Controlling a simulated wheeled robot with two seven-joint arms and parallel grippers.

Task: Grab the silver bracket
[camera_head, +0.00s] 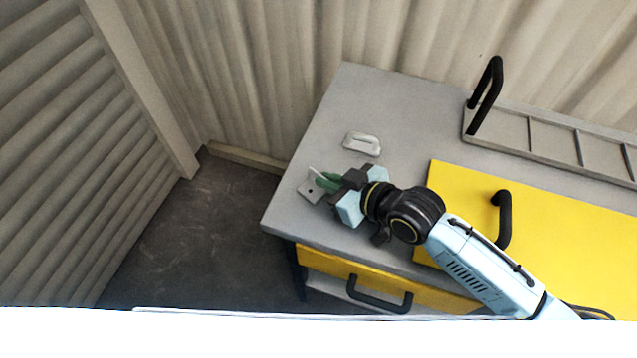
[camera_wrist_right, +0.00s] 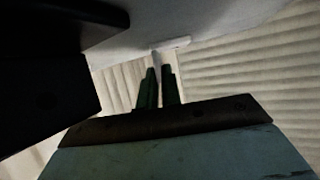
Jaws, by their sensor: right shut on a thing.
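The silver bracket (camera_head: 309,190) is a small grey plate with a dark hole, near the left edge of the grey tabletop. A thin pale upright part of it shows at the green fingertips. My right gripper (camera_head: 325,181) reaches over it from the right and is shut on it. In the right wrist view, the green fingers of my right gripper (camera_wrist_right: 160,85) are close together, with a pale strip of the bracket (camera_wrist_right: 156,60) at their tips. Whether the bracket is clear of the tabletop I cannot tell. My left gripper is not in view.
A second pale metal piece (camera_head: 361,144) lies on the grey tabletop (camera_head: 392,105) behind my gripper. A yellow lid (camera_head: 560,215) with a black handle is to the right. A metal rack (camera_head: 555,140) with a black handle stands at the back right. A yellow drawer (camera_head: 335,264) is below.

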